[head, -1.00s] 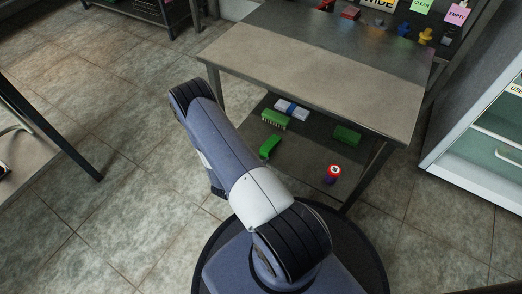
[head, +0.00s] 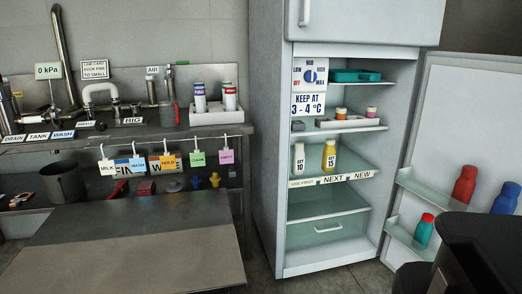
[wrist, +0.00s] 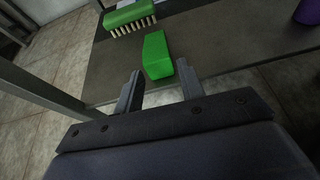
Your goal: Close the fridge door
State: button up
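The fridge (head: 268,150) stands right of centre in the head view, its lower compartment open. The fridge door (head: 458,118) is swung wide open to the right, with its inner side and shelves facing me. Red, blue and teal bottles stand on the door shelves. The upper freezer door (head: 370,20) is shut. My gripper (wrist: 160,88) shows in the wrist view with its two fingers apart and nothing between them. It is above the low shelf with the green brushes, away from the fridge door. Part of my arm covers the door's lower right area in the head view.
A steel table (head: 140,250) stands in front of the sink counter, left of the fridge. Inside the fridge are bottles (head: 329,155), small jars and a teal tray (head: 356,75). Green brushes (wrist: 157,55) lie on the shelf below my gripper. Some floor shows before the fridge.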

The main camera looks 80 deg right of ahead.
aim_at(468, 110)
jog(key=j+z, duration=0.25)
jog(key=z, duration=0.25)
jog(key=j+z, duration=0.2)
jog(key=z, duration=0.3)
jog(key=k+j+z, duration=0.15)
jog(key=z, duration=0.35)
jog(key=j+z, duration=0.15)
jog(key=z, duration=0.8)
jog(key=i+l+z, duration=0.1)
jog(key=z, duration=0.2)
jog(key=i+z, duration=0.4)
